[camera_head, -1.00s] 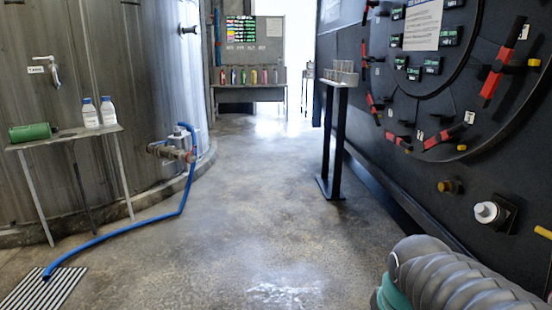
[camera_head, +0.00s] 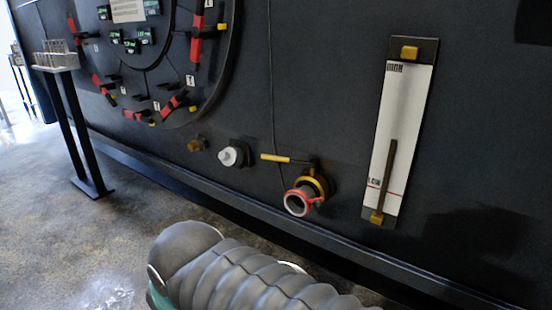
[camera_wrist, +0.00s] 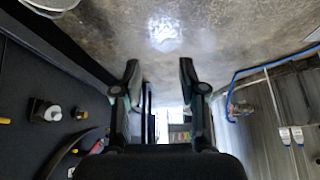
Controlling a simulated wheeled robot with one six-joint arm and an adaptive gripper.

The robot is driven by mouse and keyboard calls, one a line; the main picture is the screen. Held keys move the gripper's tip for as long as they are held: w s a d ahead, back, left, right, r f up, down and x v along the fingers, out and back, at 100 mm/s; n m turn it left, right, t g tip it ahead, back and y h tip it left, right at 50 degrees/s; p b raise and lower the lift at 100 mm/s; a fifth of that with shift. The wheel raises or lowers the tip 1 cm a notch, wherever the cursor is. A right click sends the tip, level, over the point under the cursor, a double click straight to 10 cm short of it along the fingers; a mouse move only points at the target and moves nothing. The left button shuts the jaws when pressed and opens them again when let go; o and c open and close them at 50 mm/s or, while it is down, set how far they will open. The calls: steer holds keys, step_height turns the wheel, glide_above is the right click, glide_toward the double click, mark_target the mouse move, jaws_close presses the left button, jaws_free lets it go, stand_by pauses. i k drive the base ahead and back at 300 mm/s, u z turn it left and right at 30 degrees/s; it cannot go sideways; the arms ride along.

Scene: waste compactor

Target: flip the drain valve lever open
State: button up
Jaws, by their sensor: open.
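The drain valve (camera_head: 318,186) is a brass fitting low on the dark panel in the head view. Its outlet has a red collar (camera_head: 297,201) facing outward. The yellow-handled lever (camera_head: 285,159) sits above the outlet, lying about level and pointing left. My gripper (camera_wrist: 158,72) shows in the wrist view with its two dark fingers wide apart and nothing between them. It points over open floor, apart from the panel. In the wrist view a small yellow tip (camera_wrist: 5,121) shows at the left edge; I cannot tell if it is the lever.
A white-capped fitting (camera_head: 234,154) and a small brass knob (camera_head: 197,145) stick out left of the valve. A level gauge (camera_head: 420,90) hangs right of it. A thin cable runs down behind the lever. A stand (camera_head: 75,130) is at far left. The floor between is clear.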

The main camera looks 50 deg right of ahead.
mark_target(312, 163)
steer(key=z, duration=1.55)
steer(key=k, duration=0.5)
steer(key=u, duration=0.55)
steer(key=i, duration=0.8)
steer(key=z, duration=0.65)
